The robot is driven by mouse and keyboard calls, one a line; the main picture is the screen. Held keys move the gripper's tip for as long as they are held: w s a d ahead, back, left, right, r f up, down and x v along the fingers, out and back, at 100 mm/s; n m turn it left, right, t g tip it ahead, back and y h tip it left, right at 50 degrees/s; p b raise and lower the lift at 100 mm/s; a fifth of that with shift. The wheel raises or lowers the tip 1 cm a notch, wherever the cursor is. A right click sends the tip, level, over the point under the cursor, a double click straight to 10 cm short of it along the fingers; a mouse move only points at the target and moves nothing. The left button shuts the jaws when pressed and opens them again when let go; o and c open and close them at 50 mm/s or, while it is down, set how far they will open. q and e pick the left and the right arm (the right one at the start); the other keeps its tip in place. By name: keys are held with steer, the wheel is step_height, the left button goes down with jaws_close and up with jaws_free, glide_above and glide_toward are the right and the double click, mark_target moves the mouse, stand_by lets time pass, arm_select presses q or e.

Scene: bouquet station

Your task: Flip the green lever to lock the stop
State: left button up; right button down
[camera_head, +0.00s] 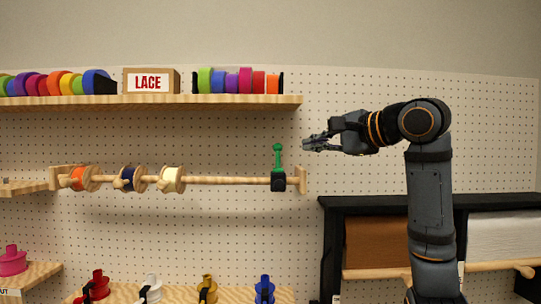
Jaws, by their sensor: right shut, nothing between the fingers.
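The green lever (277,156) stands upright on top of a black stop (278,182). The stop sits near the right end of a horizontal wooden rod (228,180), just left of the rod's wooden end piece (302,180). My right gripper (306,144) is shut and empty. It points left, a little to the right of the lever and near the height of its knob, apart from it. My left gripper is not in view.
Orange (79,177), navy (130,178) and cream (170,179) spools hang on the rod. A shelf (150,101) with ribbon rolls and a LACE box (151,81) is above. Paper rolls (376,242) in a black rack are at lower right.

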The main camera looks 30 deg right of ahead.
mark_target(278, 156)
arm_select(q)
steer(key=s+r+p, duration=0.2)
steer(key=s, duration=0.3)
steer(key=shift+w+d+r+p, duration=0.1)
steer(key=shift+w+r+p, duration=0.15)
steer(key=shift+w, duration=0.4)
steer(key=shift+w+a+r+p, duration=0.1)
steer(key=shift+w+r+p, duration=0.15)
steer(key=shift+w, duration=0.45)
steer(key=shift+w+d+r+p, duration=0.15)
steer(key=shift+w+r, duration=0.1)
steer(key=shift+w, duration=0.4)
arm_select(e)
steer(key=w+a+f+t, duration=0.1)
steer(key=w, duration=0.6)
steer(key=shift+w, duration=0.2)
